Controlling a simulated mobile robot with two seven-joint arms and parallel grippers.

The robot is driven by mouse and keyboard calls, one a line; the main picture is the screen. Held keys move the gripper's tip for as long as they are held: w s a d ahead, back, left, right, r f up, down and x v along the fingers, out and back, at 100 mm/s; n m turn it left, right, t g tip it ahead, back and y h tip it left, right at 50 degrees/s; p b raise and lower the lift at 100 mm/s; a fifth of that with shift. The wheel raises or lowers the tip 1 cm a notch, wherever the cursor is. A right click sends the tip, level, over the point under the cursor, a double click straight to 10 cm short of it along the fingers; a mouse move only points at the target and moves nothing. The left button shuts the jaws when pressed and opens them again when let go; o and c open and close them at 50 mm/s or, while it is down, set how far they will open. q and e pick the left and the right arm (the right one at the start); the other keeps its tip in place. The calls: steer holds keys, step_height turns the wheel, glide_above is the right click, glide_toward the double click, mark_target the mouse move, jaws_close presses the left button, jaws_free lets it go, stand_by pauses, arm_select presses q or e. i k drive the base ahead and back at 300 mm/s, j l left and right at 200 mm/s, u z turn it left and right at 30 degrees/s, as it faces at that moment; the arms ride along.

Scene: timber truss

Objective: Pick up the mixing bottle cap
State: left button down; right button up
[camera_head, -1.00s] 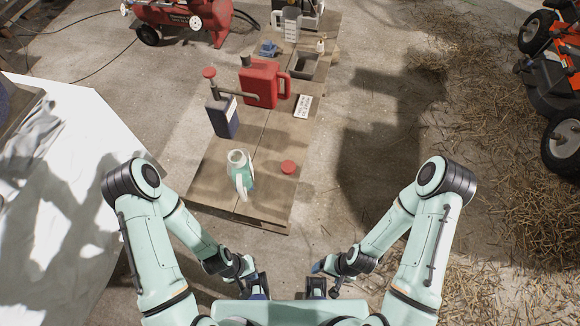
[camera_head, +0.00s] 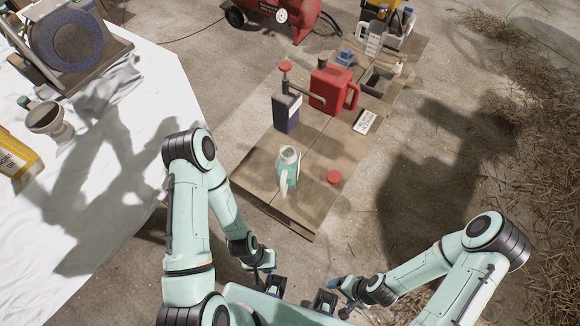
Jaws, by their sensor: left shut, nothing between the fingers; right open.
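The red round cap (camera_head: 334,177) lies flat on the low wooden board (camera_head: 262,166), near its right edge. The mixing bottle (camera_head: 288,168), pale and teal with a handle, stands open-topped to the left of the cap. My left gripper (camera_head: 275,285) is low at the bottom of the view, shut and empty. My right gripper (camera_head: 325,300) is to its right, open and empty. Both grippers are short of the board's near edge and well apart from the cap.
A dark blue bottle with a red-topped pump (camera_head: 287,112), a red fuel can (camera_head: 333,90), a white label card (camera_head: 365,121) and a grey tray (camera_head: 379,80) stand farther back on the board. A white-covered table (camera_head: 110,190) is at left. Straw (camera_head: 535,150) lies at right.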

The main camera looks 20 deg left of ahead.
mark_target(334, 176)
steer(key=i+l, duration=0.15)
steer(key=l, duration=0.2)
steer(key=i+l+u, duration=0.1)
steer(key=l, duration=0.25)
steer(key=i+l+u, duration=0.1)
steer(key=l, duration=0.25)
steer(key=i+l, duration=0.15)
steer(key=l, duration=0.2)
